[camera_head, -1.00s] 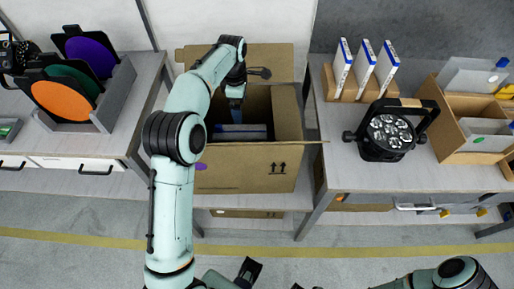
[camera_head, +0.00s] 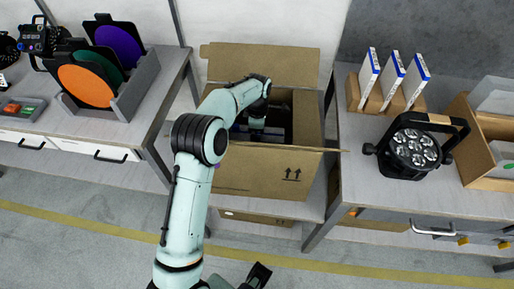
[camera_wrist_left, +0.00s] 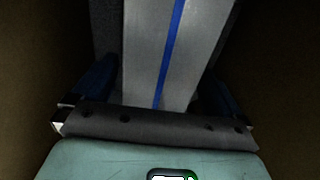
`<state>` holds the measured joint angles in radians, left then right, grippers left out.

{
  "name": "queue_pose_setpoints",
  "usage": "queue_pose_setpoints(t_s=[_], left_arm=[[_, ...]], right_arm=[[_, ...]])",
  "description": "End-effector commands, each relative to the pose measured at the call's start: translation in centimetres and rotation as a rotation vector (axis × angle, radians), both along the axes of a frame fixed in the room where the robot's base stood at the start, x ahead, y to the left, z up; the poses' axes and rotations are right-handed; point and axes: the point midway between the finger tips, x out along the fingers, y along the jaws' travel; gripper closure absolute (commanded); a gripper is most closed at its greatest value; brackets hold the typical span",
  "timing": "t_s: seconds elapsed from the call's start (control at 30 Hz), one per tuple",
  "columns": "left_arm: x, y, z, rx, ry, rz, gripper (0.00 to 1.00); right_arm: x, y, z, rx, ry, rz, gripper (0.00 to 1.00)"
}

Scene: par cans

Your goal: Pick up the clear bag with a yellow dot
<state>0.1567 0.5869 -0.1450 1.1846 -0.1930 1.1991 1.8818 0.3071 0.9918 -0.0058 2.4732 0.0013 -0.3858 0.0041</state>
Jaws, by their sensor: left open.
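No clear bag with a yellow dot can be made out now. My left gripper (camera_head: 257,138) reaches down inside the open cardboard box (camera_head: 250,180) in the middle. In the left wrist view the left gripper (camera_wrist_left: 160,95) is open, its dark fingers on either side of a pale box with a blue stripe (camera_wrist_left: 150,50). I cannot tell whether they touch it.
A black par can light (camera_head: 414,150) and several white-blue boxes (camera_head: 393,77) in a cardboard holder stand on the right table (camera_head: 370,190). Colour filters (camera_head: 85,85) stand in a grey rack on the left table (camera_head: 165,90). The cardboard box's walls surround the left gripper.

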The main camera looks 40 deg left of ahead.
Motion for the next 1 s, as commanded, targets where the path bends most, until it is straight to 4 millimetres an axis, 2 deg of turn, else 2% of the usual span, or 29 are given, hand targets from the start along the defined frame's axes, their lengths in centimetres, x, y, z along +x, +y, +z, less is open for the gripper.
queue_pose_setpoints(t_s=[0.03, 0.13, 0.4, 0.53, 0.57, 0.87, 1.0], left_arm=[[-0.1, 0.0, -0.9, -0.001, 0.003, 0.001, 0.00], [-0.1, -0.1, -1.8, -0.001, 0.000, 0.001, 0.00], [-0.1, -0.1, -2.0, 0.000, -0.001, 0.001, 0.00], [-0.1, -0.1, -2.0, 0.000, -0.001, 0.000, 0.42], [-0.1, -0.1, -2.0, 0.000, -0.001, 0.000, 0.48], [-0.1, -0.1, -1.9, 0.000, -0.002, 0.000, 0.48], [-0.1, -0.1, -1.3, 0.001, -0.003, 0.001, 0.48]], right_arm=[[0.0, 0.0, -0.1, 0.000, 0.000, 0.000, 0.70], [0.0, 0.0, -0.2, -0.001, -0.002, -0.001, 0.70], [0.0, 0.0, -0.2, 0.000, -0.002, -0.001, 0.70], [0.0, 0.0, -0.2, -0.001, -0.002, -0.001, 0.70], [0.0, 0.0, -0.2, -0.001, -0.002, -0.001, 0.70], [0.0, 0.0, -0.2, -0.001, -0.002, -0.001, 0.70], [0.0, 0.0, -0.1, -0.001, -0.002, -0.001, 0.70]])
